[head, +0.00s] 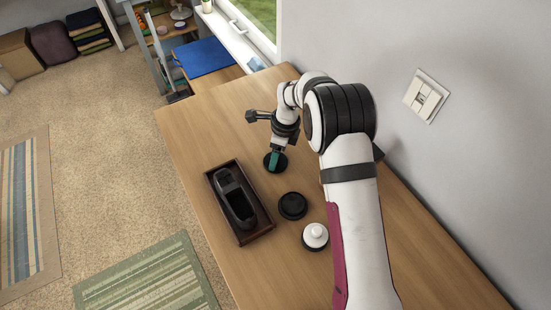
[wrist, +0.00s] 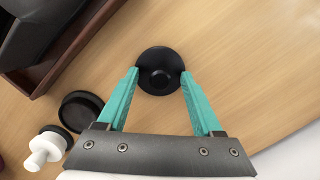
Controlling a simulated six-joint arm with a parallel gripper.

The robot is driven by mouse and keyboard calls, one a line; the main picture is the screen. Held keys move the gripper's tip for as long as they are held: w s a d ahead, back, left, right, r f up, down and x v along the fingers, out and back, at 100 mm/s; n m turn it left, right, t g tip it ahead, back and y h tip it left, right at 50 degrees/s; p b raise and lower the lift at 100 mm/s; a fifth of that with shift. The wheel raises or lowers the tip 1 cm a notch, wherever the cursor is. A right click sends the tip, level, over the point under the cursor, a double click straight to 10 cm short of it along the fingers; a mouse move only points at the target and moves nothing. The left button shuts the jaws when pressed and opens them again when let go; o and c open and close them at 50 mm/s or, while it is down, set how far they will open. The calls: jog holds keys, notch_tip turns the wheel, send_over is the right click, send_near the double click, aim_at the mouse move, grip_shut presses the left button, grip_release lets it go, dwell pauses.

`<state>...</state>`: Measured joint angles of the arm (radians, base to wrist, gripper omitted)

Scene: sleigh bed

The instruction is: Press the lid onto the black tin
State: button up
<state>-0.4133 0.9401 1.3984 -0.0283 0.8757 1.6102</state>
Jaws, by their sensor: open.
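My gripper (head: 274,157) points down over a flat black round piece with a raised knob (wrist: 159,57), which looks like a lid. In the wrist view the teal fingers (wrist: 160,74) are open, with one tip at each side of the piece. Whether they touch it I cannot tell. The piece (head: 283,163) lies on the table and is partly hidden by the fingers in the head view. A short round black tin (head: 292,206) stands nearer the head camera, apart from the gripper. It also shows at the left of the wrist view (wrist: 80,112).
A white knobbed piece (head: 315,235) with a dark rim below it stands beside the tin. A dark brown tray (head: 265,227) holding a black object (head: 235,200) lies to the left. The wall with a switch (head: 427,96) is at right. Bare table surrounds the round pieces.

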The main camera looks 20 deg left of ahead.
aim_at(281, 162)
grip_shut()
jog(key=shift+r, duration=0.15)
dwell(0.4)
jog(key=shift+r, duration=0.4)
jog(key=r, duration=0.2)
jog(key=d+r, duration=0.1)
jog(key=r, duration=0.1)
jog(key=shift+d, duration=0.15)
jog(key=d+r, duration=0.6)
jog(key=d, duration=0.4)
jog(key=s+a+f, duration=0.1)
jog(key=s+a, duration=0.2)
jog(key=s, duration=0.9)
jog(key=shift+a+f, duration=0.2)
jog(key=shift+f, duration=0.1)
